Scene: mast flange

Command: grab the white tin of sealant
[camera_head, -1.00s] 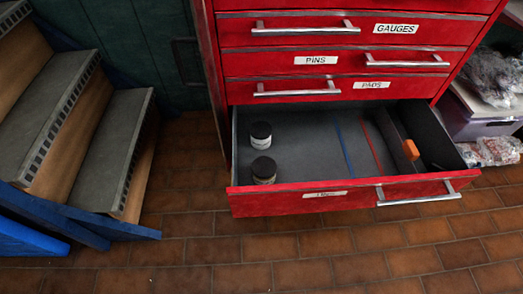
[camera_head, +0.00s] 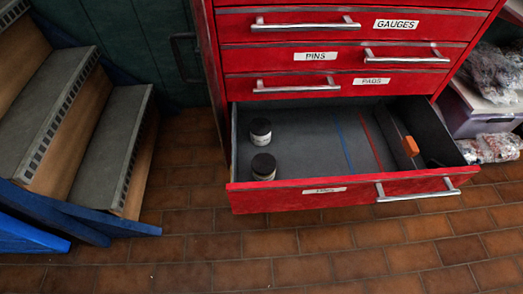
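Two small tins with black lids stand upright in the left part of an open red drawer (camera_head: 300,194). The rear tin (camera_head: 260,132) has a white or pale body. The front tin (camera_head: 263,167) has a body that looks more beige, partly hidden by the drawer front. They stand apart from each other. Their labels are too small to read. My gripper is not in view.
The drawer floor has a blue line, a red line and an orange block (camera_head: 410,146) near a divider on the right. Closed drawers (camera_head: 330,58) rise above. Steps (camera_head: 112,145) stand at left, a purple bin (camera_head: 478,120) at right. The brick floor in front is clear.

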